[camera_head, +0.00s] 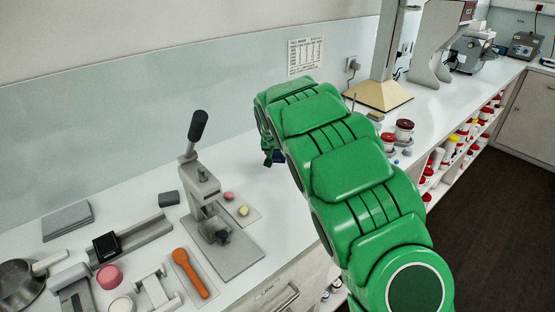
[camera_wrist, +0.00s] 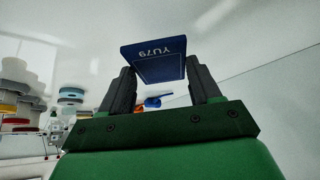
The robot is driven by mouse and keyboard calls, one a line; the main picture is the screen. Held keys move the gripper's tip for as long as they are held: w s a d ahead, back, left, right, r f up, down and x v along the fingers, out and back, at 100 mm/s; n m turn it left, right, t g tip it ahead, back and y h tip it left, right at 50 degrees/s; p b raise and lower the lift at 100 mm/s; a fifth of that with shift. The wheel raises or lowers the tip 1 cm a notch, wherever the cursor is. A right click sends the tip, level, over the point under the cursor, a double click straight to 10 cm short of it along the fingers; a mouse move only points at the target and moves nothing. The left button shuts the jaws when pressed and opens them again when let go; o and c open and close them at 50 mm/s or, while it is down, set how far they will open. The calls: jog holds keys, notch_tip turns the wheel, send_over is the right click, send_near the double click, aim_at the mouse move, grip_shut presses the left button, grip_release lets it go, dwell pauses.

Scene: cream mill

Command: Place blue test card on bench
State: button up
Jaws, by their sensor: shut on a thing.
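The blue test card (camera_wrist: 155,58) is a dark blue plate with white lettering. In the wrist view it sits between the two dark fingers of my gripper (camera_wrist: 160,70), which is shut on it. In the head view my green arm reaches over the white bench (camera_head: 135,202), and its far end is bent down toward the bench near the back wall. A small dark blue patch (camera_head: 279,157) shows under that end, mostly hidden by the arm. I cannot tell whether the card touches the bench.
A grey lever press (camera_head: 205,205) stands left of my arm, with a pink and a yellow piece beside it. An orange spoon (camera_head: 190,273) lies nearer. Red-lidded jars (camera_head: 404,129) and a beige-based stand (camera_head: 380,95) are at the right. Bare bench lies behind the press.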

aim_at(277, 159)
jog(key=shift+f, duration=1.6)
jog(key=shift+f, duration=0.6)
jog(key=o, duration=1.1)
jog(key=shift+r, duration=0.1)
jog(key=shift+r, duration=0.7)
jog(key=v, duration=1.1)
jog(key=shift+s+r, duration=0.25)
